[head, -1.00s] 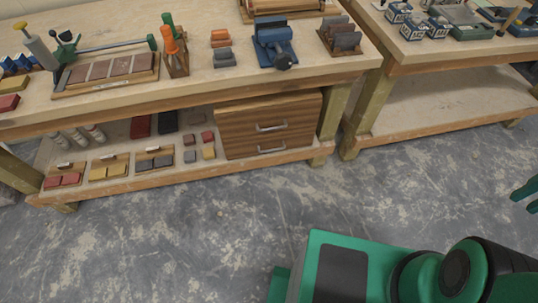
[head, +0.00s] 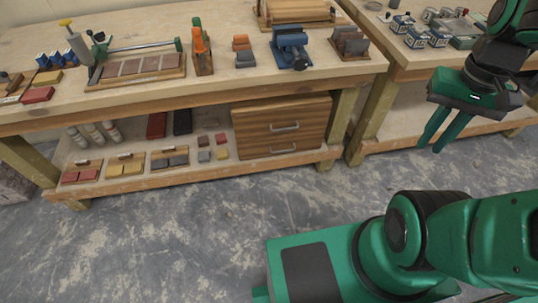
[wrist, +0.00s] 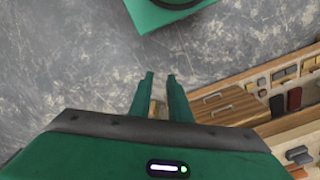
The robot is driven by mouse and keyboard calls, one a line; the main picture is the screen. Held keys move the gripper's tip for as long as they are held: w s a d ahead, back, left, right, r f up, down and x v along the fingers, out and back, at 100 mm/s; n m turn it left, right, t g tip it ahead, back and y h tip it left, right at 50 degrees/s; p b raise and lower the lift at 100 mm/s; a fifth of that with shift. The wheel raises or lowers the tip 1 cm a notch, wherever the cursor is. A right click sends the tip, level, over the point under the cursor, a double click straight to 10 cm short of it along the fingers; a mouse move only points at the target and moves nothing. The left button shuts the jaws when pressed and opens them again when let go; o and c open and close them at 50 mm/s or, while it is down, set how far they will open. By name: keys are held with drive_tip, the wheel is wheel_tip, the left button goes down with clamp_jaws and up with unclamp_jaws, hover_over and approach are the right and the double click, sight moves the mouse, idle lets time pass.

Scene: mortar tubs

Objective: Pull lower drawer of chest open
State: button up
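The wooden chest (head: 279,112) stands on the lower shelf of the workbench, near its right end. Its lower drawer (head: 268,146) has a grey bar handle (head: 283,150) and looks shut. The upper drawer has a similar handle (head: 285,127) and also looks shut. My gripper (head: 432,143) is in the air to the right of the chest, apart from it, with its fingers pointing down. In the wrist view my gripper (wrist: 159,75) is open and empty, with a gap between its fingers. The chest (wrist: 225,104) shows there to the right of the fingers.
The workbench top (head: 215,87) overhangs the chest, and a bench leg (head: 341,115) stands close to its right. Small coloured blocks (head: 206,148) lie left of the chest on the shelf. A second bench (head: 408,63) stands at right. The floor (head: 180,230) in front is clear.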

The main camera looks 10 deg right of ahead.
drive_tip(key=shift+a, duration=0.2)
